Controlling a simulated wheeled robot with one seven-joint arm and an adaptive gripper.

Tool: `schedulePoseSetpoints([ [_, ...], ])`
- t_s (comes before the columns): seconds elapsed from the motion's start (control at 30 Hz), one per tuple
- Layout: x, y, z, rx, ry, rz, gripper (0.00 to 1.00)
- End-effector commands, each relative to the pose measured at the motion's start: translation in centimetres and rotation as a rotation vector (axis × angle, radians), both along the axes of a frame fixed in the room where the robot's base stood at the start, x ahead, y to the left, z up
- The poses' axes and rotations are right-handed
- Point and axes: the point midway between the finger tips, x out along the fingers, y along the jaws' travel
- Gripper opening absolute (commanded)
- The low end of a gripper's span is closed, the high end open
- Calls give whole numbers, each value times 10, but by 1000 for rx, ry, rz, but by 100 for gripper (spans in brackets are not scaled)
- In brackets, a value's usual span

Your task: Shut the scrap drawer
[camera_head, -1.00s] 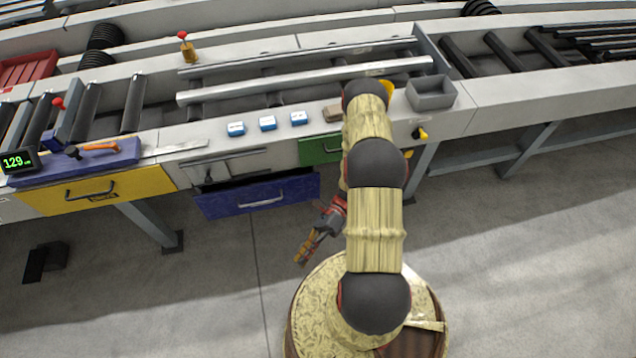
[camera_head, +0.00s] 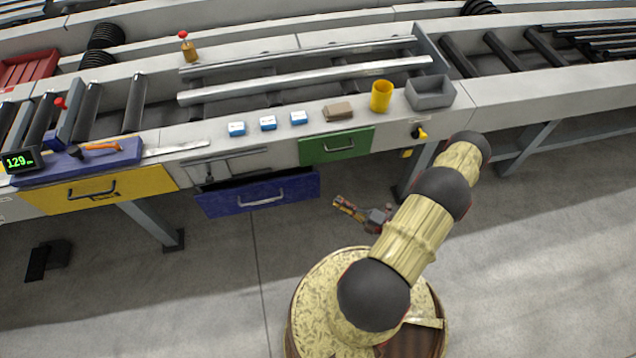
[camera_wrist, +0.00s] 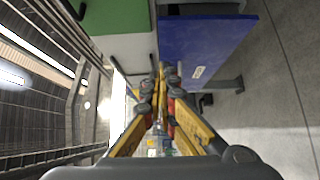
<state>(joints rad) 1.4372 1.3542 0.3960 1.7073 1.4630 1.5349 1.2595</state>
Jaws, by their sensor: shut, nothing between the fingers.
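The blue drawer (camera_head: 225,206) under the table stands pulled out; a dark gap shows above its front, and it has a silver handle. It is the only drawer I see open; I cannot read a scrap label on it. In the wrist view the blue drawer front (camera_wrist: 190,45) reaches right of the fingers, with a pale mark on it. My gripper (camera_head: 338,202) is shut and empty, to the right of the blue drawer and below the green drawer. In the wrist view the fingertips (camera_wrist: 160,68) meet close to the drawer's edge; whether they touch it is unclear.
The green drawer (camera_head: 336,147) and the yellow drawer (camera_head: 140,188) look shut on either side. Blue-and-white boxes (camera_head: 268,123), a brown block (camera_head: 338,112), a yellow cup (camera_head: 381,97) and a grey bin (camera_head: 430,91) stand on the table. The floor before the blue drawer is clear.

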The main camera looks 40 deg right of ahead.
Motion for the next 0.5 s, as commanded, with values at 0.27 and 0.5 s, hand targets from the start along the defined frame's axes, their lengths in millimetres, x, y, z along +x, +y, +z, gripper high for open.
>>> schedulePoseSetpoints([
  [0.27, 41, 13, -1, -2, -1, 9, 0],
  [0.5, 78, 22, -1, -3, -2, 10, 0],
])
